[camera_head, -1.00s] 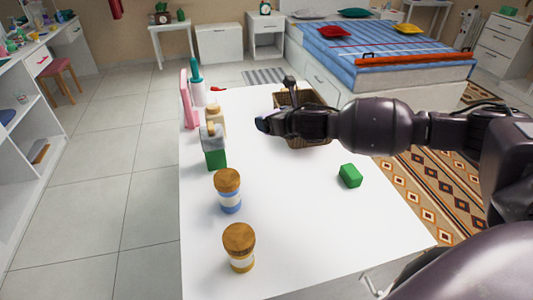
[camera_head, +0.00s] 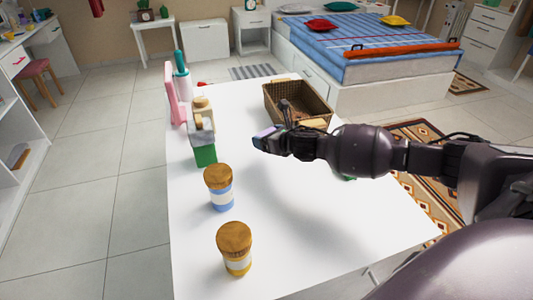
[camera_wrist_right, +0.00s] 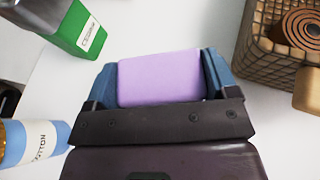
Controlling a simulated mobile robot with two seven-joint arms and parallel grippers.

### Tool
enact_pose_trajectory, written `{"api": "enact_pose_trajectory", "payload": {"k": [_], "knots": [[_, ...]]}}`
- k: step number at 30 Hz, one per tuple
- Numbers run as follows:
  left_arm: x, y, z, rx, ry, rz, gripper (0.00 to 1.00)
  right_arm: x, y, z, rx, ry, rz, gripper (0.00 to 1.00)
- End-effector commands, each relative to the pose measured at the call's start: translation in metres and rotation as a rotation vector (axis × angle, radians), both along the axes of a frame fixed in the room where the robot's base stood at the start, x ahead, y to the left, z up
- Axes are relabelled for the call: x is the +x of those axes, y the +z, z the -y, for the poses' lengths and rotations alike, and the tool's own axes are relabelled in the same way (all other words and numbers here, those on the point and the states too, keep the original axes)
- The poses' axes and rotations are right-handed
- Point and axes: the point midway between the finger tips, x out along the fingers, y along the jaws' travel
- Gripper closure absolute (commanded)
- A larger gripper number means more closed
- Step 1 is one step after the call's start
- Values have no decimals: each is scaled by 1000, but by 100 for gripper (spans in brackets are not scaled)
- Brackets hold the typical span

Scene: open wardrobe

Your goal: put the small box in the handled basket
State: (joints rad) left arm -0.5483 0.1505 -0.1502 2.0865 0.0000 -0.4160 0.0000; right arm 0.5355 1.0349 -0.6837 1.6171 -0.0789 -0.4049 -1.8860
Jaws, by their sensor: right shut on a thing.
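The small box (camera_wrist_right: 160,78) is a lilac block in the right wrist view, held between the two blue fingertips. My right gripper (camera_wrist_right: 160,80) is shut on it. In the head view my right gripper (camera_head: 264,139) is over the white table, left of and nearer than the basket, and only a bit of lilac shows at its tip. The handled basket (camera_head: 313,97) is brown wicker with wooden handles and stands at the table's back right. It also shows in the right wrist view (camera_wrist_right: 262,62), with a brown coil inside. My left gripper is not in view.
A green and grey carton (camera_head: 204,153) and two brown-lidded jars (camera_head: 220,188) (camera_head: 235,249) stand along the table's left side. Behind them are a pink item (camera_head: 173,97) and a teal-topped bottle (camera_head: 182,78). A green block (camera_head: 349,178) is mostly hidden behind my arm.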

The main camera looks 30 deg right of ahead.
Motion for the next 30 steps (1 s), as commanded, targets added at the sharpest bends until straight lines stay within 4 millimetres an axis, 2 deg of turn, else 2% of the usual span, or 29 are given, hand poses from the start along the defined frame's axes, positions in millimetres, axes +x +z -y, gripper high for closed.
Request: {"api": "enact_pose_trajectory", "payload": {"k": [1,2,10,18,30], "knots": [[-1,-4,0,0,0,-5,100,-1,-11,0,1,-1,-5,44],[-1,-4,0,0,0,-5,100,-1,-14,0,0,0,-3,44],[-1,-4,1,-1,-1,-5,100,0,-27,0,1,0,-1,44],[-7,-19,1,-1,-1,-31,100,-1,-64,0,1,-2,-4,44],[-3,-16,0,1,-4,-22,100,0,-65,0,-1,-1,1,44]]}}
